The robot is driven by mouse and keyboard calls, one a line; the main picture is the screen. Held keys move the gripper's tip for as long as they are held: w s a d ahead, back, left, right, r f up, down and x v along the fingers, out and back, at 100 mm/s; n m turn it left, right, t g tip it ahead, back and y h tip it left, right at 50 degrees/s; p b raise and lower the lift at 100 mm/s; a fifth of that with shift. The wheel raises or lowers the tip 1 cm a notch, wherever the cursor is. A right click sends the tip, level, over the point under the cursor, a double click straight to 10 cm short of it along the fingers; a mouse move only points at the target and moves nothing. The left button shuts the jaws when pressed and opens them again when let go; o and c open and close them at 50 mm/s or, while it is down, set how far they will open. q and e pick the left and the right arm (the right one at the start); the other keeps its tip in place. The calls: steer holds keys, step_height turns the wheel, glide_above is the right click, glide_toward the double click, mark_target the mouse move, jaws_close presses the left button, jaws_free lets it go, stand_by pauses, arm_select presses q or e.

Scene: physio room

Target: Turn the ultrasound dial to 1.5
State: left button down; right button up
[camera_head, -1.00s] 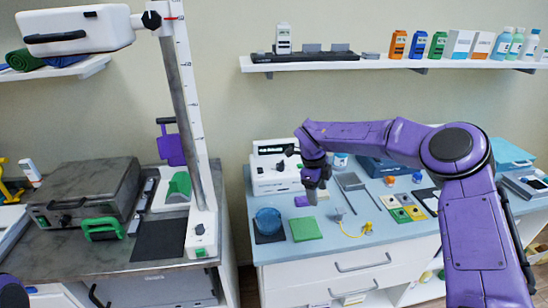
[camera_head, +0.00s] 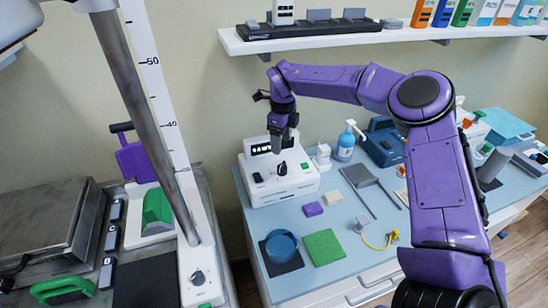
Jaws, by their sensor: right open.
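The ultrasound unit (camera_head: 262,188) is a white box at the back left of the light blue counter. It has a dark display (camera_head: 260,147) with pale characters too small to read. A black dial (camera_head: 281,168) sits on its front, with a row of small buttons low on the right. My right gripper (camera_head: 277,150) points down just above the dial as seen here, covering part of the display. It is open and empty. I cannot tell whether its fingertips touch the dial. My left gripper is out of view.
A tall measuring column (camera_head: 165,125) rises at the left, and a shelf (camera_head: 380,37) hangs above.

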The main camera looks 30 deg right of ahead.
mark_target(282, 164)
steer(key=f, duration=0.1)
steer(key=s+f+p, duration=0.2)
steer(key=shift+a+f, duration=0.1)
steer(key=shift+f, duration=0.25)
steer(key=f+p, duration=0.1)
steer(key=f, duration=0.2)
steer(key=w+f, duration=0.1)
steer(key=f, duration=0.2)
steer(key=shift+w+p, duration=0.15)
steer(key=shift+p, duration=0.2)
steer(key=shift+f, duration=0.1)
steer(key=shift+s, duration=0.35)
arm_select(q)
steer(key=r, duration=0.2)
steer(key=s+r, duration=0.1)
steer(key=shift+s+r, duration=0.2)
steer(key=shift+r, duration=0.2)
arm_select(e)
steer(key=c, duration=1.1)
